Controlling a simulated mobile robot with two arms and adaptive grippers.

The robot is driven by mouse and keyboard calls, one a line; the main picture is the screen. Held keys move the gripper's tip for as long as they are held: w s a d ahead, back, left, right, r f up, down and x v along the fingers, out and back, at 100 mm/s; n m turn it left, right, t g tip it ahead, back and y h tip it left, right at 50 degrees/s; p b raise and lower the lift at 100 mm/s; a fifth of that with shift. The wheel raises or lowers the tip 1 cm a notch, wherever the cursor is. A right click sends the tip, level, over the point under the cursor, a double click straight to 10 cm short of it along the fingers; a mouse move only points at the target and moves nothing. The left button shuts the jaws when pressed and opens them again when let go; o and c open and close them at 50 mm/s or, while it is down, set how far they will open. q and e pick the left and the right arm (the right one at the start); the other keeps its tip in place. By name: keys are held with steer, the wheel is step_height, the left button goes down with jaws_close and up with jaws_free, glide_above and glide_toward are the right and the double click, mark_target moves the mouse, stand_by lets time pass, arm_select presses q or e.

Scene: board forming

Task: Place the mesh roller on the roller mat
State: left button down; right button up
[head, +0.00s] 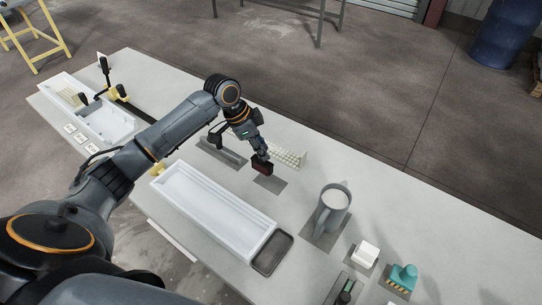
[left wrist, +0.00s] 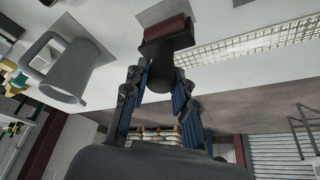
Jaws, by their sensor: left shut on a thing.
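The mesh roller (head: 262,167) has a dark red head and a black handle. It is held by my left gripper (head: 259,150), low over a grey mat patch (head: 273,184) on the bench. In the left wrist view the roller's red head (left wrist: 168,29) points away from me, with its handle between the fingers of my left gripper (left wrist: 156,88). A grey mat (left wrist: 160,12) shows just beyond the head. Whether the roller touches the mat I cannot tell. My right gripper is not in view.
A white mesh strip (head: 290,154) stands close behind the roller. A long white tray (head: 208,212) lies in front.

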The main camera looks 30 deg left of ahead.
arm_select(q)
steer(key=shift+w+d+f, duration=0.4)
steer(key=shift+d+f, duration=0.2)
steer(key=shift+f, duration=0.2)
steer(key=shift+d+f, duration=0.1)
steer(key=shift+f, duration=0.1)
steer(key=x, duration=0.1)
steer(key=p+x, duration=0.2)
steer(key=x, duration=0.1)
steer(key=shift+s+a+f, duration=0.1)
steer(key=shift+s+a, duration=0.15)
steer(key=shift+a, duration=0.05)
steer(key=c, duration=1.4)
jaws_free()
steer(key=o, duration=0.3)
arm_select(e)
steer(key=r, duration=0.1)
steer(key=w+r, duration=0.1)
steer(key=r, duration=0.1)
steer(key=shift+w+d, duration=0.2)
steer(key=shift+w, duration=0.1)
arm_select(q)
steer(key=b+v, duration=0.2)
steer(key=v, duration=1)
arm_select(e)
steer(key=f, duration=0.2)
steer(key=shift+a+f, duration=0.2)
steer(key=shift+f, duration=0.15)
